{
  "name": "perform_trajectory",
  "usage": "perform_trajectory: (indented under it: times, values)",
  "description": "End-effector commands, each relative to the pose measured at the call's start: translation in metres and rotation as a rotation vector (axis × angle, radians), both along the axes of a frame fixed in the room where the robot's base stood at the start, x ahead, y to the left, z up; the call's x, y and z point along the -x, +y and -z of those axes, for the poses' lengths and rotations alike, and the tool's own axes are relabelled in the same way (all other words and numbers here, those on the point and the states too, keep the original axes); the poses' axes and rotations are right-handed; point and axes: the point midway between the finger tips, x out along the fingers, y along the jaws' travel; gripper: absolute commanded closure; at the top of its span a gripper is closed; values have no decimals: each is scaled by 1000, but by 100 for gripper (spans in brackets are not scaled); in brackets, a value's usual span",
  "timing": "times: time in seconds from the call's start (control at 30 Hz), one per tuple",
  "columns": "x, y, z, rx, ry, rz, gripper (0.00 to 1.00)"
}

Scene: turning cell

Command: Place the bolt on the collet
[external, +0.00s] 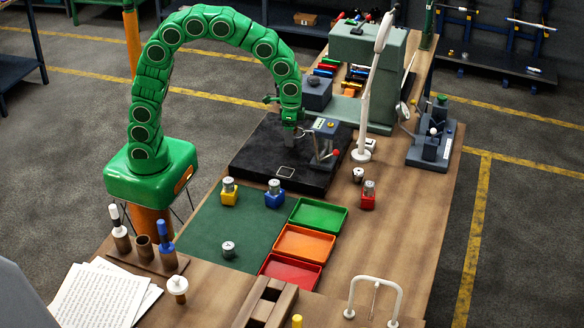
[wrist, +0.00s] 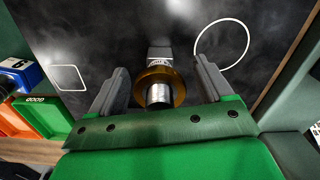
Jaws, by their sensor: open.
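My gripper (external: 292,128) is at the end of the green arm, low over the black plate. In the wrist view my gripper (wrist: 161,72) is open, with a finger on each side of a silver cylinder (wrist: 159,95) with a brass-coloured ring (wrist: 180,82). A gap shows on both sides of it. A grey block with small lettering (wrist: 160,56) adjoins it. I cannot tell whether this piece is the bolt or the collet. In the external view the arm and a grey box hide it. Metal-topped pieces stand on a yellow block (external: 230,197) and a blue block (external: 274,199).
The black plate (external: 250,165) bears a white square outline. A red block (external: 368,200), green tray (external: 318,216), orange tray (external: 304,243) and red tray (external: 290,271) are nearer. The green mat (external: 205,235) is mostly clear.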

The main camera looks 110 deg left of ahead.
Motion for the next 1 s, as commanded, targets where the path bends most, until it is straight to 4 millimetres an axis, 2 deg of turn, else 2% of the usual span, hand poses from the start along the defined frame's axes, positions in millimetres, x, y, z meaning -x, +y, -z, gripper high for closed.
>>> perform_trajectory:
  times: [0.1,0.33,0.83,0.87,1.0]
  values:
    - [0,0,11,0,0,0,20]
    - [0,0,12,0,0,0,20]
    - [0,0,12,0,1,0,97]
    - [0,0,12,-1,1,0,100]
    - [0,0,12,-1,1,0,100]
